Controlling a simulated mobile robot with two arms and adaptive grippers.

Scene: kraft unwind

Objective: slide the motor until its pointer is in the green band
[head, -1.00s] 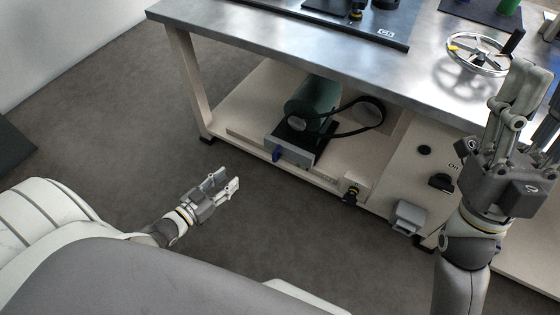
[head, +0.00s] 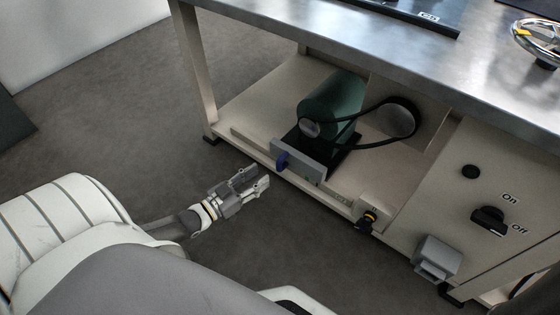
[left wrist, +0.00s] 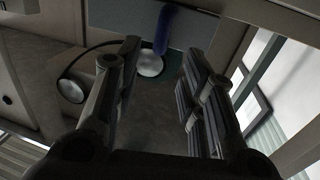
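The dark green motor (head: 334,101) sits on a black base on the low shelf under the bench, with a black belt (head: 415,118) looped to its right. A grey plate (head: 298,163) with a blue pointer or tab (head: 282,160) is at the motor's front. A small green mark (head: 306,178) shows by the plate's lower edge. My left gripper (head: 256,179) is open and empty, just in front of the shelf and apart from the plate. In the left wrist view the blue piece (left wrist: 165,30) stands ahead between the spread fingers (left wrist: 160,75). My right gripper is out of the head view.
A rotary On/Off switch (head: 489,220) and a grey box (head: 436,257) are on the cabinet. The bench leg (head: 197,75) is at left. Floor before the shelf is clear.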

